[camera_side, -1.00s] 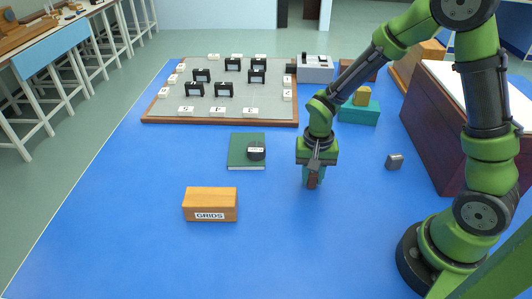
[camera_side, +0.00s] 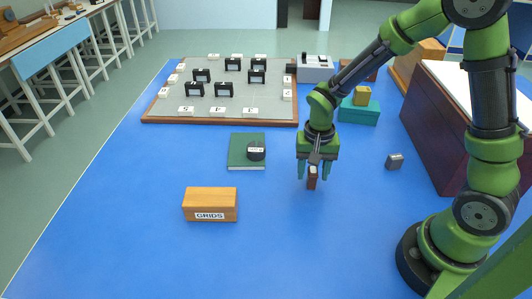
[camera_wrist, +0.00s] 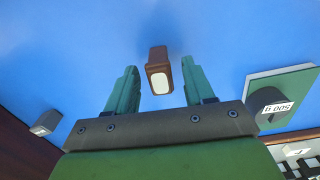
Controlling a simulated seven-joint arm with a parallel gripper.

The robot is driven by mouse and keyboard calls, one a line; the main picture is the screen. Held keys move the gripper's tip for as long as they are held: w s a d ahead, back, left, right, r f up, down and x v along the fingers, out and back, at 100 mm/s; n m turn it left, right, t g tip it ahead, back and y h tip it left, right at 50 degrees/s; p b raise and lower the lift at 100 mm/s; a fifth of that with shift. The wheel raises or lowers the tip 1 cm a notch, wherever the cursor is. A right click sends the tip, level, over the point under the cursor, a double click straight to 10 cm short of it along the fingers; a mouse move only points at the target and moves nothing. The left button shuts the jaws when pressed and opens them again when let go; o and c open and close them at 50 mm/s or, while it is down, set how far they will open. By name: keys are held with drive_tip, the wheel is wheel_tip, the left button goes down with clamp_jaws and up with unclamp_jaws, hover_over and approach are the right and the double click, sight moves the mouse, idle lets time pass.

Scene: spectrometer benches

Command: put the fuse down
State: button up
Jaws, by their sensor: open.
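The fuse is a small brown block with a pale end face. It stands upright on the blue table, and in the side view the fuse (camera_side: 312,178) is just below and in front of my gripper (camera_side: 314,172). In the wrist view the fuse (camera_wrist: 159,72) sits between and slightly beyond the tips of my gripper (camera_wrist: 161,80). The green fingers are open, with a clear gap on each side of the fuse, and do not touch it.
A wooden GRIDS box (camera_side: 210,204) is to the left front. A green book (camera_side: 240,160) with a black labelled knob (camera_side: 256,150) lies left of my gripper. A small grey block (camera_side: 394,161) is to the right. Behind is a grey board (camera_side: 200,108) with black holders. Blue table around the fuse is clear.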

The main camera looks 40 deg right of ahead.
sight(313, 170)
wheel_tip(313, 170, up, 10)
drive_tip(key=s+r+n+t+y, duration=0.2)
drive_tip(key=s+r+n+t, duration=0.3)
drive_tip(key=s+r, duration=0.5)
drive_tip(key=shift+a+r+t, duration=0.4)
drive_tip(key=shift+r+t, duration=0.45)
drive_tip(key=shift+t, duration=0.25)
drive_tip(key=shift+o, duration=0.3)
